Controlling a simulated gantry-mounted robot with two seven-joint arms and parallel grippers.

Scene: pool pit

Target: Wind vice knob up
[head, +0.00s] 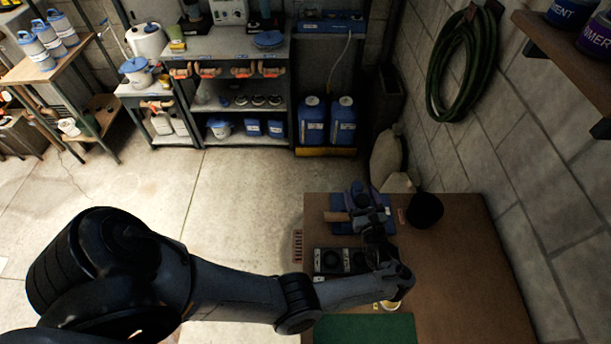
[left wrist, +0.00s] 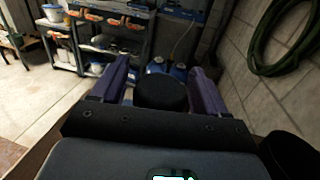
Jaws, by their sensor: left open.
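A blue vice (head: 345,228) with a wooden piece (head: 336,216) at its left sits at the far end of the brown workbench, partly hidden by my left gripper. My left gripper (head: 366,194) is over the vice, its purple fingers pointing away toward the back. In the left wrist view the two fingers (left wrist: 160,82) stand wide apart. A black round knob-like part (left wrist: 161,93), seemingly the vice knob, shows between them, with a gap on each side. Whether it is touched cannot be told. My right gripper is not in view.
A black bowl-like object (head: 425,210) stands close to the right of the vice. A black tray (head: 340,262) with round holes and a green mat (head: 365,329) lie nearer on the bench. The brick wall with a green hose (head: 462,65) bounds the right. The bench's right part is bare.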

